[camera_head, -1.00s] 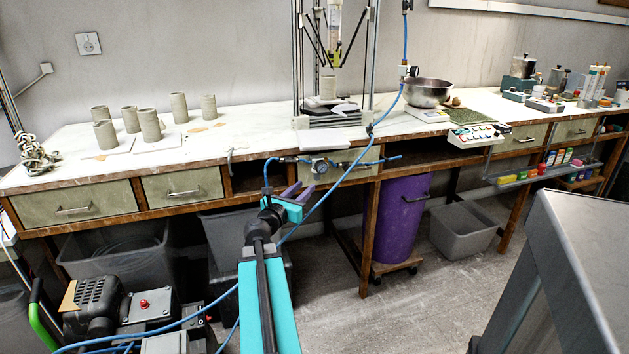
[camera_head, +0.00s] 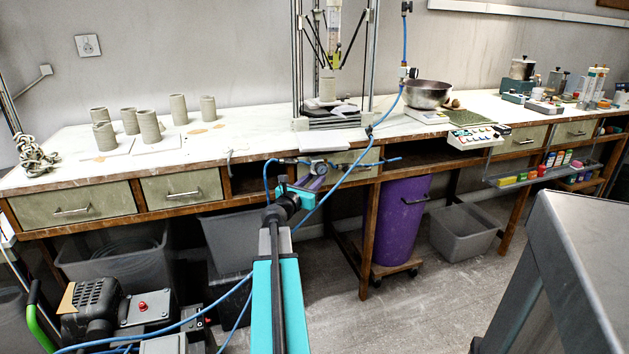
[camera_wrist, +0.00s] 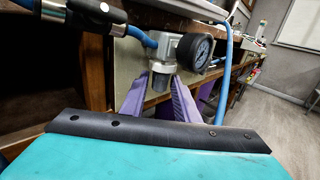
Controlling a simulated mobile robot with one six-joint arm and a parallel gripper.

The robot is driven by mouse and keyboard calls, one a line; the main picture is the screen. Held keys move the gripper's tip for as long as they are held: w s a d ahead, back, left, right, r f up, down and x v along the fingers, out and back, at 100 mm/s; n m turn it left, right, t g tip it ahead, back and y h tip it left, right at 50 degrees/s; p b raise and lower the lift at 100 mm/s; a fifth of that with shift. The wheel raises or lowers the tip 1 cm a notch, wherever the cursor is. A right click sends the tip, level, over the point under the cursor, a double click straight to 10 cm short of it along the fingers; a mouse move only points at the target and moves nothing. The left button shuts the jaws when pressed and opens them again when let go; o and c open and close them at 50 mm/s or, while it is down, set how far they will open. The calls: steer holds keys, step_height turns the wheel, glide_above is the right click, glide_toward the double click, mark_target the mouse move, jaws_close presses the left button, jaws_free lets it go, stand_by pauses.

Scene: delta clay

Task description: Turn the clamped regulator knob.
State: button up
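The regulator is a small metal unit (camera_wrist: 168,48) with a round black-rimmed gauge (camera_wrist: 196,52), fixed at the bench front; it also shows in the head view (camera_head: 318,167). Its grey knob (camera_wrist: 161,76) points down below the body. My gripper (camera_wrist: 161,88) has its two purple fingers spread, one on each side of the knob; in the head view it is just below the regulator (camera_head: 314,182). The fingers look open around the knob. Whether either touches it I cannot tell. The clamping is not clearly visible.
A blue hose (camera_head: 345,178) runs from the regulator area up past the bench edge, close to my gripper. Drawers (camera_head: 183,187) line the bench front. A purple bin (camera_head: 398,220) stands below, right. Clay cylinders (camera_head: 149,125) stand on the bench top.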

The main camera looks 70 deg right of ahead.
steer(key=shift+c, duration=0.3)
jaws_close()
steer(key=shift+d, duration=0.25)
steer(key=shift+a+f, duration=0.1)
steer(key=shift+a, duration=0.15)
steer(key=shift+s+a+n+t+b, duration=0.15)
steer(key=shift+n+t+b, duration=0.25)
steer(key=shift+n+t, duration=1)
steer(key=shift+t, duration=0.8)
steer(key=shift+s+n+t+y+b, duration=0.15)
steer(key=shift+n+t+y+b, duration=0.35)
steer(key=shift+n+t+b, duration=0.8)
